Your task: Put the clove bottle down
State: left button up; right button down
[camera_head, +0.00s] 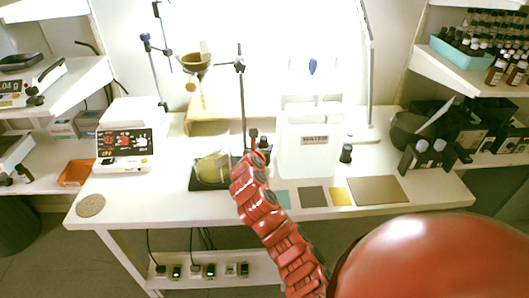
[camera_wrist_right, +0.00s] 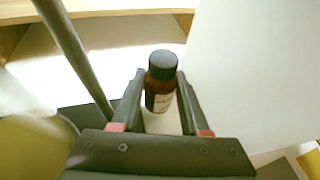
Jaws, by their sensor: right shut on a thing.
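A small dark amber bottle (camera_wrist_right: 161,75) with a black cap and a white label stands upright between the fingers of my right gripper (camera_wrist_right: 160,92). The gripper is shut on it. The label is too small to read. In the head view my right gripper (camera_head: 257,147) is above the table between the stand pole and the white panel; the bottle there is small and hard to make out. I cannot tell whether its base touches a surface. My left gripper is out of view.
On the white table (camera_head: 130,197), a glass vessel (camera_head: 212,169) and pole (camera_head: 241,100) stand left of the gripper, a white panel (camera_head: 310,150) right. Colored squares (camera_head: 313,196) lie in front. A white device (camera_head: 128,135) is far left.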

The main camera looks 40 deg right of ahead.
jog(key=shift+w+d, duration=0.5)
jog(key=shift+f, duration=1.75)
jog(key=shift+f, duration=0.15)
jog(key=c, duration=0.7)
grip_release()
